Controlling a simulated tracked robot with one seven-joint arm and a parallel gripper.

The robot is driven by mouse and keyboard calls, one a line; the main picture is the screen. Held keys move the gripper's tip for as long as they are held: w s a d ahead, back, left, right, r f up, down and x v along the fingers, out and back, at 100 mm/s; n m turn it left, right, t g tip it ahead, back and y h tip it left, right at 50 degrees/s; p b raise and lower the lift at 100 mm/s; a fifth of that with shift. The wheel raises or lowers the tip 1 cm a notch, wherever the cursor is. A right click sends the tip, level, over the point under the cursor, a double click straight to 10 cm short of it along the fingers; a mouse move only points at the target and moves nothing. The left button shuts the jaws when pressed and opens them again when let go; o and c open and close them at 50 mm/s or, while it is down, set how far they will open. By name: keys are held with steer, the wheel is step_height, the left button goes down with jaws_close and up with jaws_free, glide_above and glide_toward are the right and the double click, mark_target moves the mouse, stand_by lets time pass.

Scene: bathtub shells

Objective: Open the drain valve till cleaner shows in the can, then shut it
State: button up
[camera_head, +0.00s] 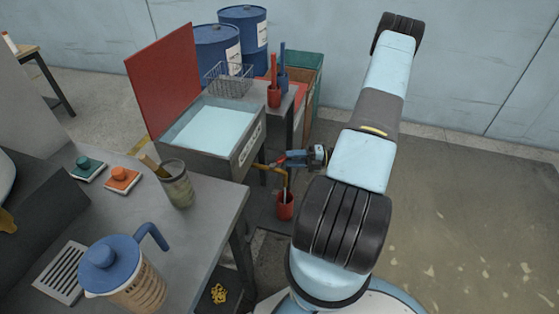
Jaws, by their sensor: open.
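A grey tank (228,160) holds pale blue liquid (212,129), and its red lid (168,80) stands open. A yellow-brown drain pipe (286,180) comes off the tank's right side, low down, and turns downward. A small red can (285,207) stands under its end; I cannot make out what is inside the can. My gripper (284,160) is open at the drain valve, beside the pipe. A small red part, perhaps the valve handle, shows at the fingers. It is too small to tell whether the fingers touch it or how far the valve is turned.
A grey bench (215,215) at the front left carries a blue-lidded jug (128,275), a jar (177,185) and two scrubbers. Blue drums (243,35), a wire basket (229,80) and a green bin (305,75) stand behind. The floor at right is clear.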

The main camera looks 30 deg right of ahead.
mark_target(282, 158)
steer(key=shift+x, duration=2.15)
steer(key=shift+c, duration=0.4)
jaws_close()
